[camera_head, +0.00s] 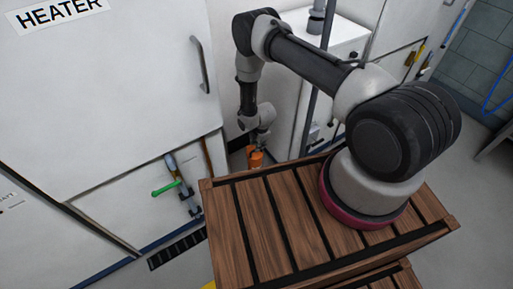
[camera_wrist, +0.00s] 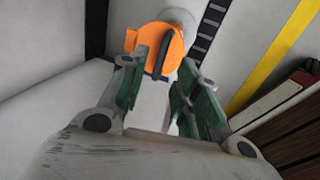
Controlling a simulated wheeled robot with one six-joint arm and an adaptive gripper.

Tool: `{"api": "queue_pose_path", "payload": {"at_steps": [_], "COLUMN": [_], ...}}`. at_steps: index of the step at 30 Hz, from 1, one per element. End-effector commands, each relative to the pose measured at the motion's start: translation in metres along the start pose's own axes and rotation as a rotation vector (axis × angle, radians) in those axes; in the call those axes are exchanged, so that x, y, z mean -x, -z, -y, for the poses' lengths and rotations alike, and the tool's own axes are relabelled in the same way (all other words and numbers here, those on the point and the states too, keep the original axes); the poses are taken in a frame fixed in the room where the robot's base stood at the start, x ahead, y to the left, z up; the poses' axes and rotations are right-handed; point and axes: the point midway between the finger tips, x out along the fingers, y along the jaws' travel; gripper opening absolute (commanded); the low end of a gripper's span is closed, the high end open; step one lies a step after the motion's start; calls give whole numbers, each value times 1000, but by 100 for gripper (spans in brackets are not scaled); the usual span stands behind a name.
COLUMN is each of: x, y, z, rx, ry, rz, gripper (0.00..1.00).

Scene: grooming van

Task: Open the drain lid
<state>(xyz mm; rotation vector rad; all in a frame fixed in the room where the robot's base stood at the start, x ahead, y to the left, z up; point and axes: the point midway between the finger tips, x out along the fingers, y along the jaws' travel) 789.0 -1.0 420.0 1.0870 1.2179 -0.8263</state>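An orange, rounded lid (camera_wrist: 148,42) with a dark raised bar across it shows at the top of the wrist view. I take it to be the drain lid. In the head view, orange (camera_head: 256,159) shows low beside the white cabinet, just below the end of my arm. My gripper (camera_wrist: 165,62) has its two green-padded fingers apart with nothing held between them. The fingertips overlap the lid's near edge in the picture; whether they touch it I cannot tell. A pale round part (camera_wrist: 182,20) sits behind the lid, partly hidden by it.
A white cabinet marked HEATER (camera_head: 110,90) stands at left, with a door handle (camera_head: 200,64). A dark floor grille (camera_head: 178,250) and, in the wrist view, a yellow stripe (camera_wrist: 272,55) lie nearby.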

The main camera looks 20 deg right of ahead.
Motion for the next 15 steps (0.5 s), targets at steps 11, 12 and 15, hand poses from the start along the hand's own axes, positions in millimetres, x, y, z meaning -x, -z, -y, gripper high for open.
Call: {"api": "queue_pose_path", "payload": {"at_steps": [11, 12, 15], "x": [-42, -42, -42], "y": [0, 0, 0], "z": [1, 1, 0], "rx": [0, 0, -1], "ry": [2, 2, 1], "rz": [0, 0, 0], "gripper": [32, 32, 32]}}
